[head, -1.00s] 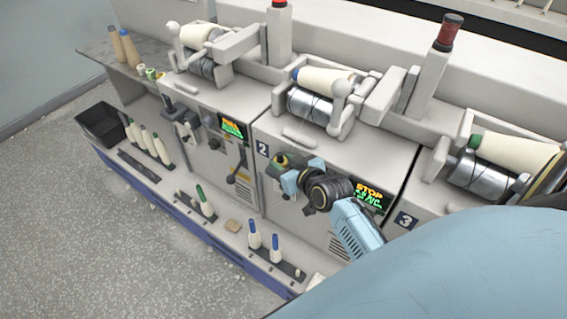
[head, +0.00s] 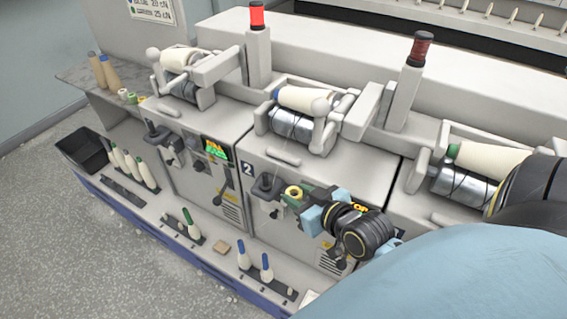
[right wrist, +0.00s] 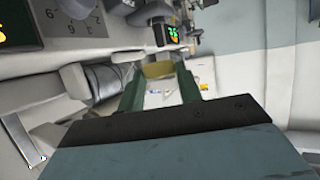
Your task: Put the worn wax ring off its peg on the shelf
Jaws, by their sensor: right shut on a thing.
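The worn wax ring (head: 293,192) is a small yellow ring in front of machine 2, held at the fingertips of my right gripper (head: 303,197). In the right wrist view the ring (right wrist: 158,70) spans the gap between the two green fingers (right wrist: 160,80). It looks clear of the machine front; its peg is not clearly seen. The grey shelf (head: 85,78) is at the far left end of the machines. My left gripper is not in view.
On the shelf stand tan cones (head: 104,72) and several small rings (head: 126,94). A black bin (head: 84,150) sits below it. A grey guide (head: 266,186) juts from machine 2 beside the ring. The aisle floor is clear.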

